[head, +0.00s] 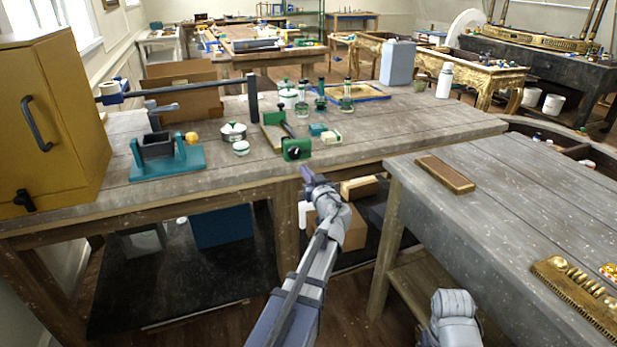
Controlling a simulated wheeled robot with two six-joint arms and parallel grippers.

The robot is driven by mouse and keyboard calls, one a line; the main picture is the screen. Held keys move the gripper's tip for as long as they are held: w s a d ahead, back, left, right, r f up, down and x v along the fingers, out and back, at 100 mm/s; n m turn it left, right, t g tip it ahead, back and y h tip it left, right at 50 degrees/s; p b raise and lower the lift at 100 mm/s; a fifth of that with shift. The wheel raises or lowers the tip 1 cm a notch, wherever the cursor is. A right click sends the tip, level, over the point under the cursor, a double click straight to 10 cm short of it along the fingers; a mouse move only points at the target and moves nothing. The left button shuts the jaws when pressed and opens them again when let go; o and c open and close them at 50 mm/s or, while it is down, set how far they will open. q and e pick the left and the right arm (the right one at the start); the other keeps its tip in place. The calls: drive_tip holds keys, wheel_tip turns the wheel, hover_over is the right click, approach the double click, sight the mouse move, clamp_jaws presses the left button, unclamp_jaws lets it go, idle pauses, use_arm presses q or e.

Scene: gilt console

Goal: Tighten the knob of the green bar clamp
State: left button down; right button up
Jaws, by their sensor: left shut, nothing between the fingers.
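The green bar clamp (272,118) lies on the wooden workbench, with its bar running toward the front edge. Its near green block carries a dark round knob (296,148) that faces me. My left gripper (306,173) is shut and empty, just in front of the bench's front edge and a little below the knob in the picture. A gap shows between its fingertips and the knob. My right gripper is not in view; only part of my right arm shows at the bottom right.
A teal vise-like stand (170,165), a lidded pot (233,131) and a white jar (241,147) stand left of the clamp. A small green-and-cream block (329,135) lies close on its right. Bottles stand behind. A grey table (520,200) is at right.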

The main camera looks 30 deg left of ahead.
sight(295, 153)
use_arm(q)
drive_tip(key=x, duration=0.3)
drive_tip(key=shift+w+a, duration=0.25)
drive_tip(key=shift+a, duration=0.05)
